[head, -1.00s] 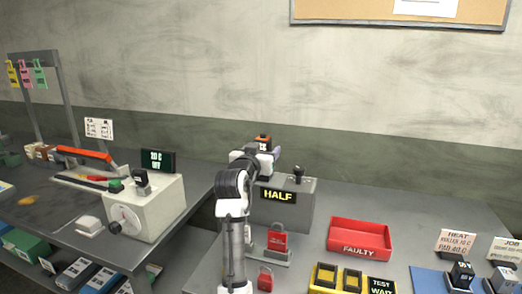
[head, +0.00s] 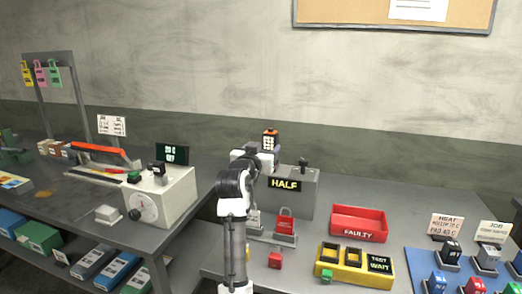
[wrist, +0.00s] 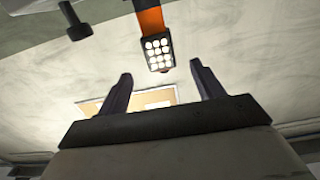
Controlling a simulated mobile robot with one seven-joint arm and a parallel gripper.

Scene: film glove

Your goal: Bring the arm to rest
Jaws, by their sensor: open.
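My arm rises in front of the grey box marked HALF in the head view. An orange and dark block with white dots (wrist: 157,52) shows beyond the fingertips. It also shows in the head view (head: 270,139), just above my gripper. I cannot tell how far it is from the fingers.
The HALF box (head: 302,196) with a black knob stands beside my arm. A red FAULTY tray (head: 358,234), a yellow TEST WAIT holder (head: 330,270) and a red padlock-shaped piece (head: 285,222) are on the right bench. A cream box with a dial (head: 165,200) stands on the left bench.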

